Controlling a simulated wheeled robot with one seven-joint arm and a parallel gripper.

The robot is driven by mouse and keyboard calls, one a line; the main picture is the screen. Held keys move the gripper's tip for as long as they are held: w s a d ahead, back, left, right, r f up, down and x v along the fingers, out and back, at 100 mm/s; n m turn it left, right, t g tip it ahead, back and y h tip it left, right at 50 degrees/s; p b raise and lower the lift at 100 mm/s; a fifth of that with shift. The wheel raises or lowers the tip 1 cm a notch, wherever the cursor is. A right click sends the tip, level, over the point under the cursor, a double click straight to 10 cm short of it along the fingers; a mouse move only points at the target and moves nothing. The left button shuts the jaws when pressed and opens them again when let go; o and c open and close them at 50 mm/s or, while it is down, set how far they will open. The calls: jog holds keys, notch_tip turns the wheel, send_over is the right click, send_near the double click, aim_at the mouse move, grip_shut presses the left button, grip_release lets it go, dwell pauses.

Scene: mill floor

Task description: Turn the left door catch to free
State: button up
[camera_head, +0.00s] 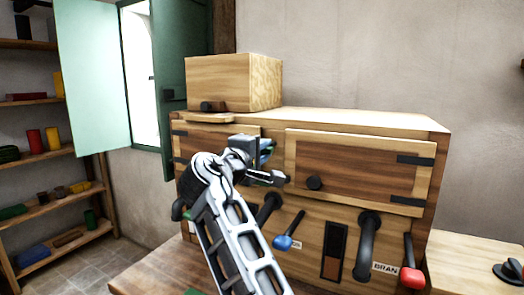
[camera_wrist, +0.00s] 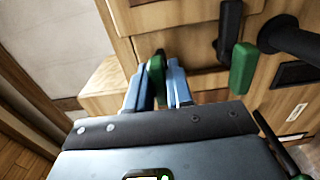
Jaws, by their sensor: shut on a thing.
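The wooden cabinet (camera_head: 330,118) has a left door (camera_head: 245,130), mostly hidden by my arm, and a right door (camera_head: 360,165) with a dark knob (camera_head: 314,183). My gripper (camera_head: 268,163) is at the right edge of the left door, in front of the cabinet. In the wrist view my blue fingers (camera_wrist: 158,88) are closed on a green piece, which looks like the left door catch (camera_wrist: 156,68). Its turn angle cannot be told. The catch is hidden in the head view.
Below the doors are a blue-tipped lever (camera_head: 284,242), a red-tipped lever (camera_head: 411,277) and a curved black handle (camera_head: 367,245). Another green handle (camera_wrist: 242,68) is right of my fingers. A wooden box (camera_head: 225,82) tops the cabinet. Shelves (camera_head: 45,160) stand at left.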

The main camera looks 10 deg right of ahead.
grip_shut()
jog(key=shift+f+m+b, duration=0.15)
jog(key=shift+m+b, duration=0.15)
jog(key=shift+b, duration=0.2)
jog(key=shift+f+m+b, duration=0.1)
jog(key=shift+m+b, duration=0.5)
jog(key=shift+b, duration=0.15)
jog(key=m+b, duration=0.4)
jog(key=shift+f+b, duration=0.1)
jog(key=shift+b, duration=0.2)
jog(key=m+b, duration=0.4)
jog(key=shift+m, duration=0.4)
jog(key=shift+r+m+b, duration=0.2)
jog(key=shift+m+b, duration=1.1)
jog(key=shift+m, duration=0.4)
jog(key=o, duration=0.6)
grip_release()
jog(key=shift+r, duration=0.1)
jog(key=shift+c, duration=0.2)
